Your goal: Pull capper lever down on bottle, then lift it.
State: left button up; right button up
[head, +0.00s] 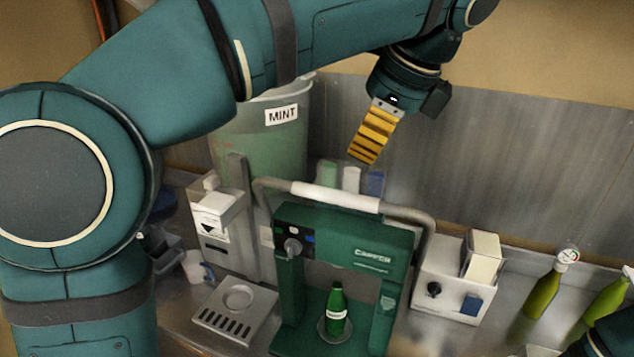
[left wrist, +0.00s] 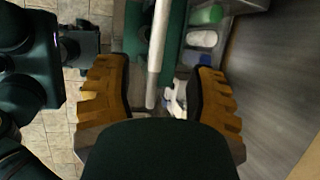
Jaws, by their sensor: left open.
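The green capper (head: 345,238) stands on the steel counter in the head view. Its lever is a grey U-shaped bar with a white grip (head: 335,196), raised across the top of the machine. A green bottle (head: 336,308) stands upright on the round plate inside the capper. My left gripper (head: 364,157), with yellow ridged fingers, is open and empty above and behind the lever in the head view. In the left wrist view the pale lever grip (left wrist: 158,55) shows between the open fingers (left wrist: 165,95), apart from both.
A large green bucket labelled MINT (head: 262,135) stands behind left. A white box (head: 452,280) is right of the capper, with green bottles (head: 543,292) beyond. A steel drip tray (head: 236,308) lies to the left. A metal wall (head: 480,165) closes the back.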

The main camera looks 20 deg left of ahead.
aim_at(337, 192)
pick_arm(q)
jog(key=b+x, duration=0.1)
jog(key=x, duration=1.2)
jog(key=shift+w+a+f, duration=0.1)
jog(key=shift+a+f, duration=0.05)
jog(key=shift+f, duration=0.2)
grip_shut()
